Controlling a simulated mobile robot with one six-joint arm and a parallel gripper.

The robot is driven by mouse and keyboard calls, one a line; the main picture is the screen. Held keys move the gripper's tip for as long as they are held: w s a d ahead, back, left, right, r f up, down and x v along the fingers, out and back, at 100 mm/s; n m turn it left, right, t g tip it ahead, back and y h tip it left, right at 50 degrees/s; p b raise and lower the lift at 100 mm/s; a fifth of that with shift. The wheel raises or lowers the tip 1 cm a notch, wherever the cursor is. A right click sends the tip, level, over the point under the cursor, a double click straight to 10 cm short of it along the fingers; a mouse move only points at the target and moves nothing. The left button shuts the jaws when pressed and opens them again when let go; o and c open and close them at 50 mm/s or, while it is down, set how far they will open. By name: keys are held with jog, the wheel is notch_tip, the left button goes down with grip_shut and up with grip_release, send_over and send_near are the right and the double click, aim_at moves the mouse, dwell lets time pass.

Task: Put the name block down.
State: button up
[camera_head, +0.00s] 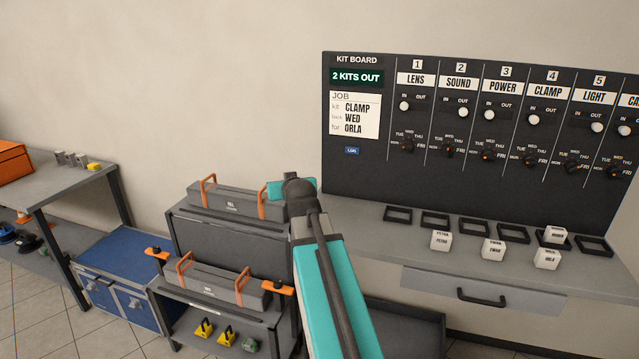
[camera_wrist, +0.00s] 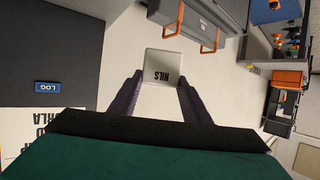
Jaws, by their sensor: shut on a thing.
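In the wrist view my gripper (camera_wrist: 162,84) is shut on a pale name block (camera_wrist: 163,62). The block's lettering appears upside down and reads NILS. It is held at the fingertips, with pale wall behind it. In the head view my arm's teal end is high in front of the wall, left of the kit board (camera_head: 350,185). The held block and the fingertips are hidden there.
Below the board is a grey shelf (camera_head: 395,243) with a row of dark frames (camera_head: 397,215). One white block (camera_head: 555,234) sits at a frame; several stand in front, including ORLA (camera_head: 547,259). Grey cases (camera_head: 235,201) with orange handles are left of my arm.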

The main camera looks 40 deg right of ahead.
jog(key=w+a+n+y, duration=0.2)
jog(key=a, duration=1.3)
jog(key=w+a+n+t+y, duration=0.1)
jog(key=w+a+n+y, duration=0.1)
jog(key=a, duration=1.3)
jog(key=shift+a+y, duration=0.15)
jog(key=shift+y, duration=0.25)
